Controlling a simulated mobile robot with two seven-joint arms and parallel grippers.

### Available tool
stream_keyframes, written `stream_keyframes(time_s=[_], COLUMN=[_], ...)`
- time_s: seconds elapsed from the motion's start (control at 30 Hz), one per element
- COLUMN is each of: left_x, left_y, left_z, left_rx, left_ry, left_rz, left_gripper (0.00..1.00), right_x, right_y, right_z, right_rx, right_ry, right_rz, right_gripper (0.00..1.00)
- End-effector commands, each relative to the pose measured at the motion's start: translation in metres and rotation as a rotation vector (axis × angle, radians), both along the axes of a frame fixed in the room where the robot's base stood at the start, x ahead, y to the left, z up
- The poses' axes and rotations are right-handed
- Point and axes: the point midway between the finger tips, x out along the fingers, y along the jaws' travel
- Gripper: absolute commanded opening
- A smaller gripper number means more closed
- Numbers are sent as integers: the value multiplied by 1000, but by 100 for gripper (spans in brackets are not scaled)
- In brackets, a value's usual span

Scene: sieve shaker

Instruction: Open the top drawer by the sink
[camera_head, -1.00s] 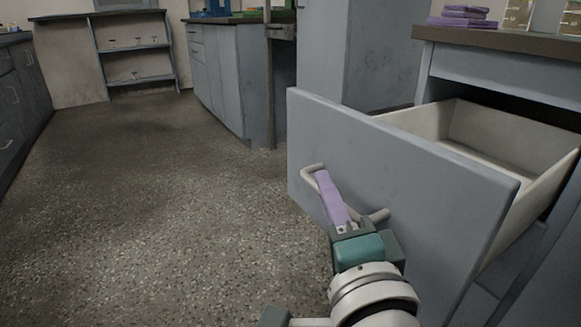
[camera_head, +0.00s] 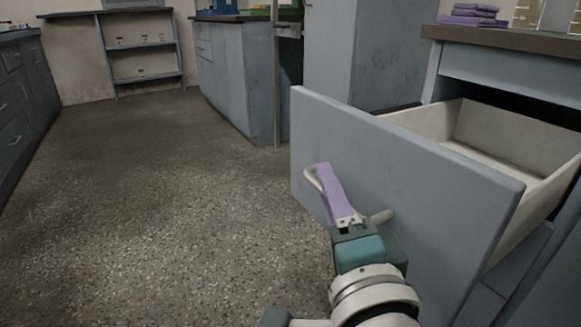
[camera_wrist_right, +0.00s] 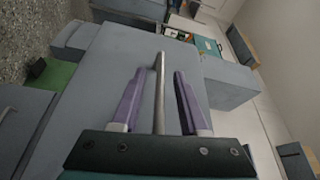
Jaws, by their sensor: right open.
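The drawer (camera_head: 400,185) by the worktop stands pulled well out, with a grey-blue front and a pale, empty-looking inside (camera_head: 510,135). Its bar handle (camera_head: 381,216) is on the front. My right gripper (camera_head: 325,172) is at this handle, its purple fingers pointing to the drawer front. In the right wrist view the handle (camera_wrist_right: 160,90) lies between the two fingers, with gaps on both sides, so the gripper (camera_wrist_right: 158,92) is open around it. Part of the handle is hidden behind the fingers in the head view. My left gripper is not in view.
The dark worktop (camera_head: 520,40) above the drawer carries a stack of purple items (camera_head: 470,15). A tall grey cabinet (camera_head: 365,50) stands behind the drawer. More cabinets line the left side (camera_head: 25,100). The speckled floor (camera_head: 170,200) is clear.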

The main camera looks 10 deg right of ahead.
Motion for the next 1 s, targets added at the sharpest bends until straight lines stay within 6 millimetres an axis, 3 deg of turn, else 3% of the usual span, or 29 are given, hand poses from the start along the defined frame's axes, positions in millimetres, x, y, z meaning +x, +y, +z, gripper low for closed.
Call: stream_keyframes(time_s=[0.23, 0.63, 0.8, 1.0], left_x=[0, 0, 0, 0], left_y=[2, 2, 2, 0], left_z=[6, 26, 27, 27], left_rx=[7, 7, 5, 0], left_ry=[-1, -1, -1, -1], left_rz=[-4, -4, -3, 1], left_gripper=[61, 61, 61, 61], right_x=[-13, -87, -98, -99], right_y=[0, 3, 4, 4], right_z=[1, -6, -7, -7], right_rx=[-2, -1, 0, 0], right_ry=[1, 3, 1, -1], right_rz=[1, 1, 0, 0], right_gripper=[44, 44, 44, 44])
